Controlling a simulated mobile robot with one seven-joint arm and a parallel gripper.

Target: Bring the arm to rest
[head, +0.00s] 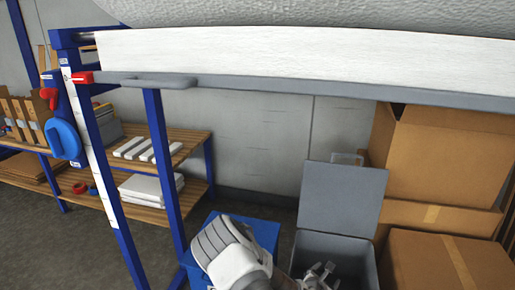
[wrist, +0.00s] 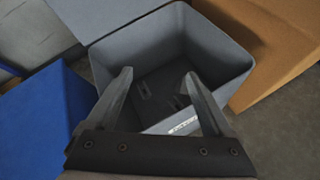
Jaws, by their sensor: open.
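My gripper (head: 322,272) is at the lower middle of the head view, over a grey open bin (head: 341,246) with its lid (head: 342,197) tipped up at the back. In the wrist view my gripper (wrist: 158,86) shows two fingers spread apart, with nothing between them. The bin (wrist: 222,48) lies below and beyond the fingertips there.
A blue box (head: 258,236) stands left of the bin. Cardboard boxes (head: 440,150) are stacked to the right. A blue-framed shelf with wooden boards (head: 150,150) stands at left.

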